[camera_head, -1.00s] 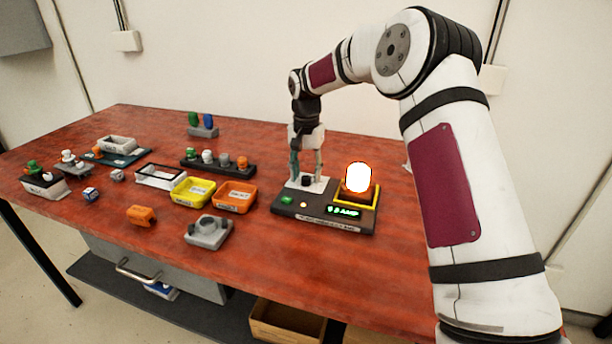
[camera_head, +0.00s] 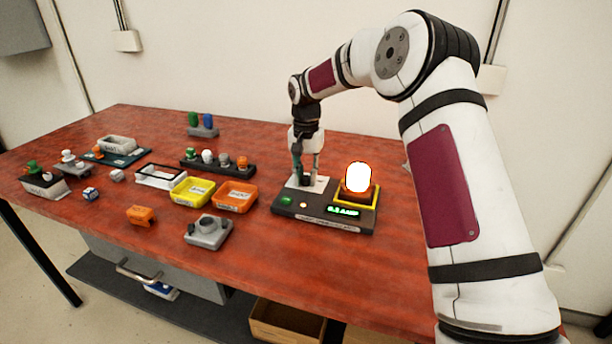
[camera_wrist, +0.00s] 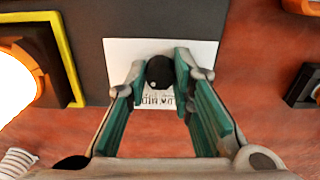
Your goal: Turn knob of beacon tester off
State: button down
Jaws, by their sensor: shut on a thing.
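The beacon tester (camera_head: 325,218) is a dark box on the red table, with a glowing beacon lamp (camera_head: 358,177) in a yellow-edged square on its right. A green-lit display (camera_head: 343,211) sits in front of the lamp. The tester's black round knob (camera_wrist: 160,71) stands on a white printed label (camera_wrist: 120,60). My gripper (camera_wrist: 161,74) points down over the label, with its green-padded fingers on either side of the knob and shut on it. In the head view my gripper (camera_head: 305,181) partly hides the knob.
A yellow tray (camera_head: 192,204) and an orange tray (camera_head: 250,206) stand left of the tester. A grey fixture (camera_head: 208,243) and an orange block (camera_head: 141,215) lie nearer the front. The table's front right is clear.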

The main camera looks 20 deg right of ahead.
jog(key=n, duration=0.8)
jog(key=shift+n+b, duration=0.3)
jog(key=shift+b, duration=0.1)
jog(key=n, duration=0.4)
jog(key=shift+n, duration=2.5)
jog(key=c, duration=1.4)
grip_release()
